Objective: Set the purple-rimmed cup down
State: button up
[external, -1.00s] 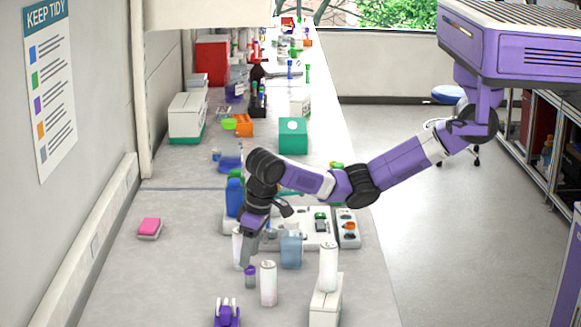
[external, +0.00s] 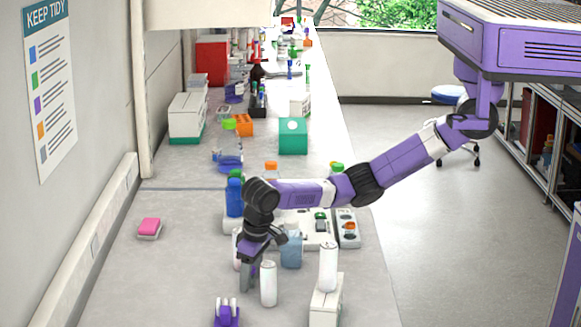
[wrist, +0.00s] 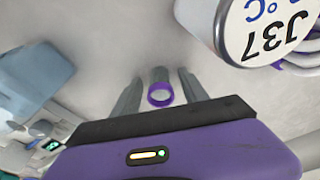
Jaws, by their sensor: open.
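The purple-rimmed cup (wrist: 160,94) is a small narrow vessel in the wrist view, seen from above between my two grey fingers, with a visible gap on each side. My gripper (wrist: 160,80) is open around it and points down. In the external view my gripper (external: 246,278) is low over the bench, just left of a white can, and its fingers mostly hide the cup. The cup appears to stand upright on the bench; its base is hidden.
The white can (external: 268,284), with a J37 label in the wrist view (wrist: 265,30), stands close by. A translucent blue container (external: 291,250) is behind it. Another white can (external: 328,266) stands on a white box (external: 325,305). A purple object (external: 226,314) is nearer the camera.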

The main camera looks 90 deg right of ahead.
grip_shut()
jog(key=shift+r, duration=0.1)
